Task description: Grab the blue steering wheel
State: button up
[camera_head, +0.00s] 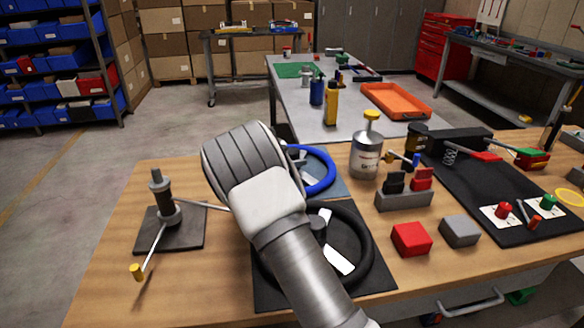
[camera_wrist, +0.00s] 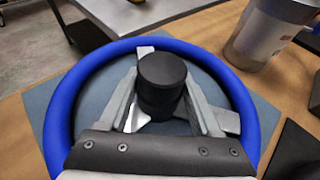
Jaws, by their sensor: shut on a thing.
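The blue steering wheel (camera_head: 331,168) lies behind my arm in the head view, partly hidden by it, on a blue-grey mat (camera_head: 342,188). In the wrist view its blue rim (camera_wrist: 56,112) rings the picture, with a black round hub (camera_wrist: 162,80) standing up in the middle. My gripper (camera_wrist: 163,92) has one finger on each side of this hub and is shut on it. The rim's near part is hidden by my gripper's body. I cannot tell whether the wheel is clear of the mat.
A black steering wheel (camera_head: 366,254) lies on a dark mat close in front. A metal can (camera_head: 367,152) stands right of the blue wheel. A red block (camera_head: 411,239) and a grey block (camera_head: 460,230) lie farther right. A stand with rods (camera_head: 170,215) is at the left.

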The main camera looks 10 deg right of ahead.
grip_shut()
